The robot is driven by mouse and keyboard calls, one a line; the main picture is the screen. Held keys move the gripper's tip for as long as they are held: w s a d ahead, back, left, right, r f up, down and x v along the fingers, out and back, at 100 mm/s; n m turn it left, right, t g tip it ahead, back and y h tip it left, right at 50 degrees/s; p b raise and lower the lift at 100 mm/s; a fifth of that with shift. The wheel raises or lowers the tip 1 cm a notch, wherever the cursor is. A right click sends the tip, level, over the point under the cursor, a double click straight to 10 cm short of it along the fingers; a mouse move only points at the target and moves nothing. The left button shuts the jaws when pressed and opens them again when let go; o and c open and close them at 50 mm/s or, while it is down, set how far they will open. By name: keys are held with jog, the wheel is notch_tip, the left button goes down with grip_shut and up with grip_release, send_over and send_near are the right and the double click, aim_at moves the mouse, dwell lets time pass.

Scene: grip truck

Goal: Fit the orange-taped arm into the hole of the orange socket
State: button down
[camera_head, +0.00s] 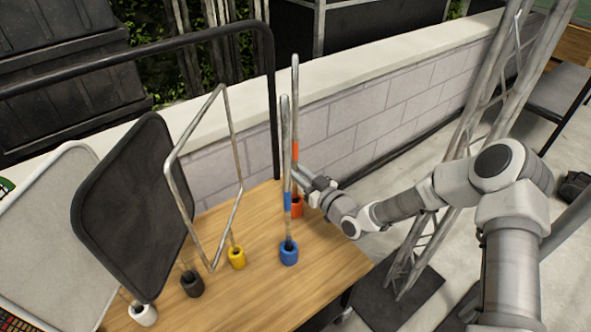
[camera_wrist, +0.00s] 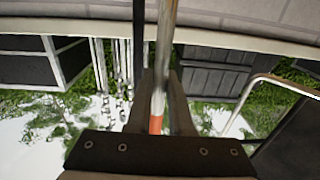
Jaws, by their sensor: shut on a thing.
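The orange-taped arm (camera_head: 295,100) is a thin grey metal rod with an orange band, standing about upright. My gripper (camera_head: 299,172) is shut on it just below the band, coming from the right. In the wrist view the rod (camera_wrist: 164,40) runs between the fingers of my gripper (camera_wrist: 160,80), and its orange band shows near the palm. The orange socket (camera_head: 298,208) stands on the table below my gripper, partly hidden by the blue-taped rod. The rod's lower end is hidden, so I cannot tell whether it is in the hole or above it.
A blue-taped rod (camera_head: 286,140) stands in the blue socket (camera_head: 289,254), close in front. A yellow socket (camera_head: 237,258) with a bent metal frame (camera_head: 171,180), and a black panel (camera_head: 135,215), stand further left. The wooden table's (camera_head: 325,262) front right is clear.

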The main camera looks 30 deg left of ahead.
jog(key=c, duration=0.7)
grip_release()
jog(key=shift+c, duration=0.2)
jog(key=shift+f, duration=0.1)
jog(key=p+v, duration=0.4)
jog(key=v, duration=1.3)
jog(key=shift+d, duration=0.25)
jog(key=shift+s, duration=0.1)
